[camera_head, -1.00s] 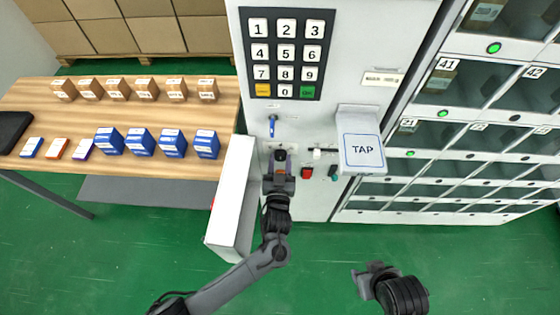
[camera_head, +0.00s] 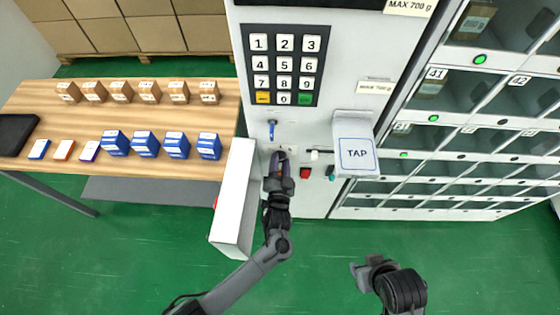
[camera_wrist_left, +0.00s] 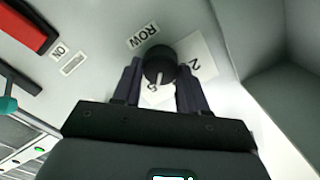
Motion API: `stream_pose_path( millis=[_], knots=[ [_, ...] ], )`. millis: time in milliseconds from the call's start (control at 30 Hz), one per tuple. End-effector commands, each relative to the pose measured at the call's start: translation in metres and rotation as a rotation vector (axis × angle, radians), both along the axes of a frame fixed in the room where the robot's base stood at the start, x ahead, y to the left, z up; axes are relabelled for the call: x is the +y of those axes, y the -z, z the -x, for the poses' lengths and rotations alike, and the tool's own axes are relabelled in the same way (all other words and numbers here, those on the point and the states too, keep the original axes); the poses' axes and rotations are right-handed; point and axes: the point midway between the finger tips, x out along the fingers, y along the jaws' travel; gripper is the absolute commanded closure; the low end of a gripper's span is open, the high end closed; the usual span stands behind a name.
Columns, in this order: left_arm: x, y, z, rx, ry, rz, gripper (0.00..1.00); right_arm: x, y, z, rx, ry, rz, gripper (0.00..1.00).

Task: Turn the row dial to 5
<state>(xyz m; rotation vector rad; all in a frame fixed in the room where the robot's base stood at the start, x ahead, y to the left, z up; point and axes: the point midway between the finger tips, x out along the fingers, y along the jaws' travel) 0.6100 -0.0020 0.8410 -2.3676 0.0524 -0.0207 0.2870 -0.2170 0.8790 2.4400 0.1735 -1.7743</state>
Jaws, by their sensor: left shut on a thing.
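The row dial (camera_wrist_left: 160,64) is a round black knob on the white machine panel, with a "ROW" label above it in the left wrist view. A white plate behind it shows a "2" to one side and a partly hidden digit, apparently a "5", below it. My left gripper (camera_wrist_left: 157,80) is shut on the dial, one finger on each side of it. In the head view the left gripper (camera_head: 279,160) covers the dial from the camera. My right gripper (camera_head: 368,268) hangs over the green floor, away from the machine; its finger opening is not clear.
A keypad (camera_head: 283,65) and a blue key-like handle (camera_head: 271,130) are above the dial. A TAP reader (camera_head: 357,153) and a red switch (camera_head: 305,173) are to the right. A white open door-like panel (camera_head: 234,200) stands close at the left. Lockers (camera_head: 470,137) fill the right.

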Motion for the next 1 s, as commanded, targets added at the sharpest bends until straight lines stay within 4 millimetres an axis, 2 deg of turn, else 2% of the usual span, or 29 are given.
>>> stream_pose_path(
  millis=[300, 767, 800, 933, 1000],
  knots=[
    [-0.0001, 0.0001, -0.0002, -0.004, 0.0, -0.102, 0.88, 0.0, -0.0053, 0.0, 0.0, 0.0, 0.0, 0.57],
    [-0.0002, 0.0004, -0.0002, -0.005, 0.0, -0.116, 0.88, -0.0024, -0.005, 0.0003, 0.001, -0.006, 0.01, 0.57],
    [-0.0002, 0.0004, -0.0002, -0.005, 0.0, -0.116, 0.55, -0.0023, -0.005, 0.0003, 0.001, -0.006, 0.01, 0.57],
    [-0.0002, 0.0004, -0.0002, -0.005, 0.0, -0.115, 0.35, -0.0022, -0.005, 0.0003, 0.001, -0.006, 0.01, 0.57],
    [-0.0002, 0.0004, -0.0002, -0.005, 0.0, -0.115, 0.33, -0.0022, -0.005, 0.0003, 0.001, -0.006, 0.01, 0.57]
  ],
)
